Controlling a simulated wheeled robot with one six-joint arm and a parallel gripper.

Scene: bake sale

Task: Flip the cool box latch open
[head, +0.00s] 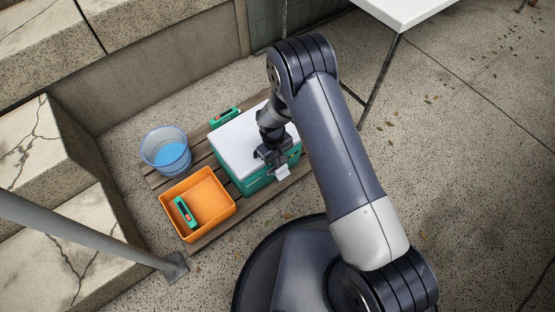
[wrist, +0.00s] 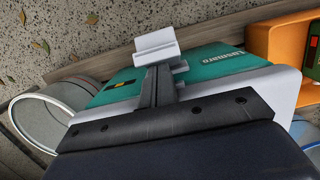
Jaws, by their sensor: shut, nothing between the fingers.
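The cool box (head: 236,139) has a teal body and a white lid, which is down. It stands on a slatted wooden pallet. Its white latch (head: 282,173) shows at the front and appears to stick outward; it also shows in the wrist view (wrist: 157,47). My gripper (head: 275,160) is shut and empty, over the front edge of the lid. In the wrist view the dark fingers (wrist: 158,85) reach up to the latch and overlap it; I cannot tell whether they touch it. The teal front (wrist: 205,65) carries lettering.
An orange crate (head: 214,180) with a teal item (head: 185,212) is left of the cool box. A clear bucket (head: 166,150) with blue contents stands behind the crate. A grey round container (wrist: 38,122) shows in the wrist view. A white table (head: 405,10) is at the back.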

